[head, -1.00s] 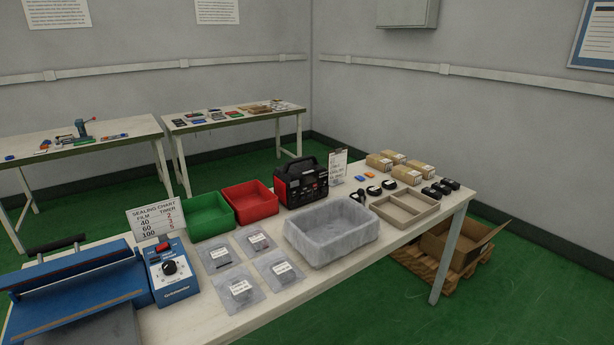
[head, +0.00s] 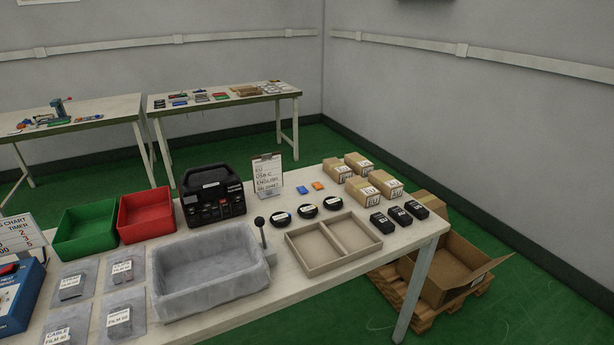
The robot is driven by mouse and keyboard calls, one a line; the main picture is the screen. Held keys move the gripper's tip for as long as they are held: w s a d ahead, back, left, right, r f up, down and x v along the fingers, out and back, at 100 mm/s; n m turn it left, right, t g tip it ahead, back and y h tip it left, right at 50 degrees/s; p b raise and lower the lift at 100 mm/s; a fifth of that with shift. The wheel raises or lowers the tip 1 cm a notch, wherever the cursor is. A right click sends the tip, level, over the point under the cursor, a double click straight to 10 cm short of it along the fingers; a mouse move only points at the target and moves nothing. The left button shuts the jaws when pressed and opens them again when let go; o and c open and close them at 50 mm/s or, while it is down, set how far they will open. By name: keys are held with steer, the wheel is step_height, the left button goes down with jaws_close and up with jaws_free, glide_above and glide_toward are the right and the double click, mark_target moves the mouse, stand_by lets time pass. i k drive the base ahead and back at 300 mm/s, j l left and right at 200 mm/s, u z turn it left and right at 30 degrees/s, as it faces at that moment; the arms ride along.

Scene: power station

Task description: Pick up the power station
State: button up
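My gripper does not show in the head view.
A sign on a stand (head: 267,176) is just right of the power station. A divided tray (head: 333,245), black discs (head: 307,211), small boxes (head: 376,192) and black adapters (head: 398,216) fill the table's right side. An open carton (head: 440,262) sits on the floor pallet.

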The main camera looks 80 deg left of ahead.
mark_target(214, 193)
steer(key=u, duration=0.45)
steer(key=i+u, duration=0.1)
steer(key=u, duration=0.3)
steer(key=l+u, duration=0.1)
steer(key=u, duration=0.35)
steer(key=i+l+u, duration=0.1)
steer(key=u, duration=0.3)
